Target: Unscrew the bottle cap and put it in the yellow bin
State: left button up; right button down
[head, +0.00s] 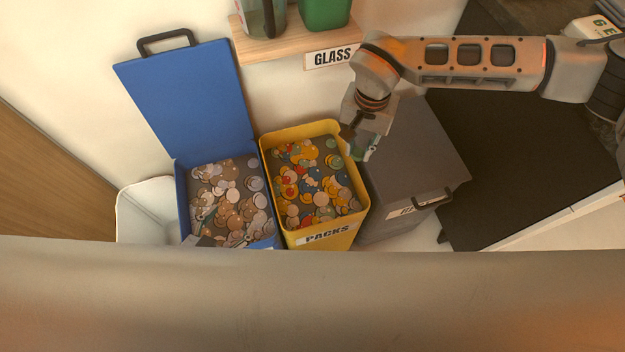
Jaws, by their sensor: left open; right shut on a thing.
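My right gripper (358,138) is at the right rim of the yellow bin (346,228), in front of the grey bin. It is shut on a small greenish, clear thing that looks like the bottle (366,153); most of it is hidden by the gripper. I cannot make out a cap on it.
A blue bin (181,205) with its lid (190,95) raised holds round pieces, left of the yellow bin. A grey closed bin (425,150) stands right. A wooden shelf (285,43) labelled GLASS carries a glass vessel (262,18) and a green container (325,12). A white bin (145,210) stands far left.

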jog(key=m+b, duration=0.1)
jog(key=b, duration=0.1)
send_over(327, 195)
notch_tip(327, 195, down, 4)
jog(key=f, duration=0.1)
jog(key=shift+m, duration=0.3)
jog(key=f+b, duration=0.1)
jog(key=f, duration=0.5)
jog(key=f+b, duration=0.2)
jog(key=f, duration=0.4)
jog(key=shift+s+a+f, duration=0.1)
jog(key=shift+s+f, duration=0.1)
jog(key=shift+f, duration=0.05)
jog(key=shift+w+f, duration=0.1)
jog(key=shift+f, duration=0.4)
notch_tip(327, 195, down, 6)
jog(key=shift+r+b, duration=0.15)
jog(key=shift+b, duration=0.85)
pick_arm(q)
jog(key=f, duration=0.1)
jog(key=d+f, duration=0.1)
jog(key=f, duration=0.1)
jog(key=shift+d+f, duration=0.1)
jog(key=shift+d, duration=0.05)
pick_arm(e)
jog(key=c, duration=1.8)
grip_release()
